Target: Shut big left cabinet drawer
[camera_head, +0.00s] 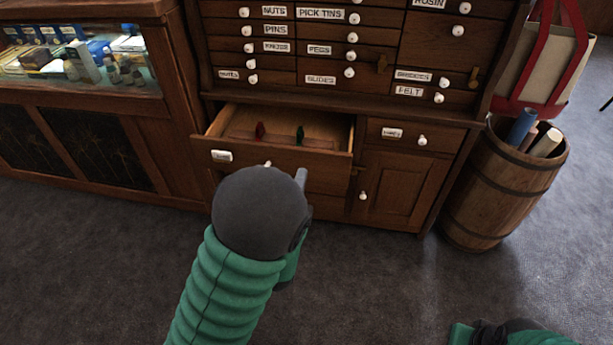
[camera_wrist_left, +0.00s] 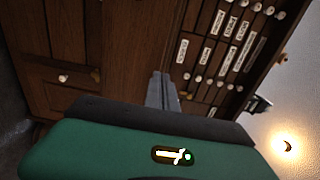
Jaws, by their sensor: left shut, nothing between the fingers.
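The big left cabinet drawer (camera_head: 317,157) is pulled open below the rows of small labelled drawers. Its wooden front has a pale label at the left, and a small red item and a small dark item show inside. My left gripper (camera_head: 301,176) is in front of the drawer front. My own forearm and wrist hide part of the drawer front, and I cannot tell if the gripper touches it. In the left wrist view the fingers (camera_wrist_left: 163,90) are shut together and empty. Of my right arm only a green and dark part shows at the lower right; its gripper is out of view.
A closed smaller drawer (camera_head: 407,136) and a cupboard door (camera_head: 398,185) with white knobs are to the right. A wooden barrel (camera_head: 490,195) with rolled papers stands further right. A glass display case (camera_head: 75,60) stands left. Grey carpet lies in front.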

